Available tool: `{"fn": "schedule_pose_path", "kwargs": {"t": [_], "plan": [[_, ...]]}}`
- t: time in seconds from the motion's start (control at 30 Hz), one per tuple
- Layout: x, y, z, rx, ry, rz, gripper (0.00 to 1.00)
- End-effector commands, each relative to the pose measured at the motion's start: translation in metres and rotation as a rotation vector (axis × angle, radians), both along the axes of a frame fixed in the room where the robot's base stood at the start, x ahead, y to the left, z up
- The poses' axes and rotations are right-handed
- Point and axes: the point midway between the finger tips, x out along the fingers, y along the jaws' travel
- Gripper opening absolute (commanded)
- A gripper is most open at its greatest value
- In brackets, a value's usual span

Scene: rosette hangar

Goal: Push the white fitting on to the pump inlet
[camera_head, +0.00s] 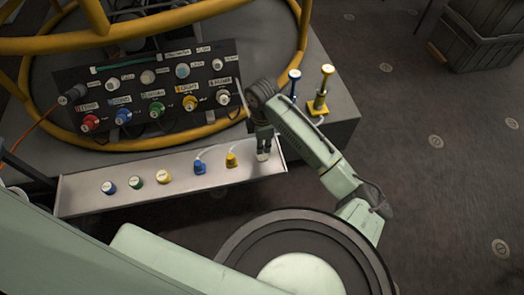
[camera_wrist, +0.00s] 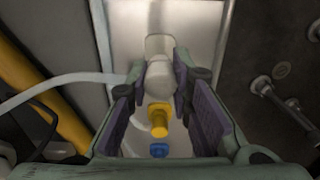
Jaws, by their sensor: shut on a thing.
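My gripper (camera_head: 263,153) points down over the right end of the grey tray (camera_head: 215,174). In the wrist view its fingers (camera_wrist: 160,82) are shut on the white fitting (camera_wrist: 159,76), which sits between the purple pads. Only a small pale part of the fitting shows in the head view, and I cannot tell whether it touches the tray. The dark panel (camera_head: 137,100) behind the tray carries several labelled ports and coloured connectors. The labels are too small to tell surely which is the pump inlet.
A yellow fitting (camera_head: 231,160) and a blue fitting (camera_head: 200,168) with pale hoses stand in the tray, left of my gripper. Several capped round pieces are further left. Yellow tubes (camera_head: 230,124) ring the panel. Two upright plungers (camera_head: 320,92) stand behind my arm.

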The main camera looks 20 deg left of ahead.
Motion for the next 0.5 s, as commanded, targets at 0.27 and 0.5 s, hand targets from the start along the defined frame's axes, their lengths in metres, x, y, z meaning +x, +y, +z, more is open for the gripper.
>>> {"fn": "schedule_pose_path", "kwargs": {"t": [0.27, 0.5], "plan": [[0.0001, 0.0003, 0.0128, 0.001, 0.000, 0.000, 0.00], [0.0000, 0.0001, 0.0133, 0.001, -0.001, 0.000, 0.00]]}}
